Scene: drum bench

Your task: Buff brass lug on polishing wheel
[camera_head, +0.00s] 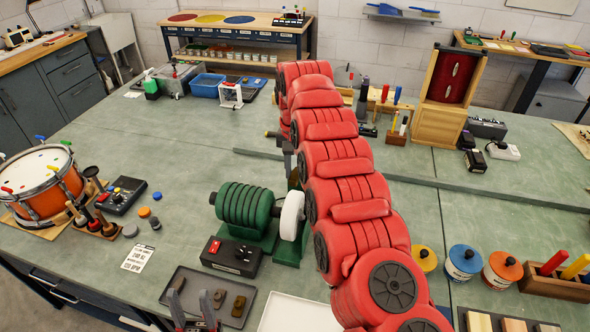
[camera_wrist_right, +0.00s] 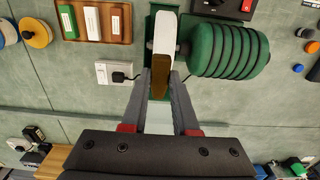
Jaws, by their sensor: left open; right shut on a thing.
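The polishing wheel is a white disc (camera_head: 292,215) on a green ribbed motor (camera_head: 243,206); in the right wrist view the white wheel (camera_wrist_right: 163,35) is at top centre. My right gripper (camera_wrist_right: 160,84) is shut on a brown-gold brass lug (camera_wrist_right: 160,72). The lug's far end overlaps the wheel's near edge in that view; I cannot tell whether they touch. In the head view my red right arm hides the lug. My left gripper (camera_head: 192,306) is open and empty at the bottom, over a dark tray (camera_head: 206,277) with brown lugs (camera_head: 239,304).
A black control box (camera_head: 231,256) with a red switch sits in front of the motor. A white tray (camera_head: 298,314) is at bottom centre. An orange drum (camera_head: 45,185) stands at left. Lidded jars (camera_head: 463,262) stand right of my arm. The bench behind the motor at left is mostly clear.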

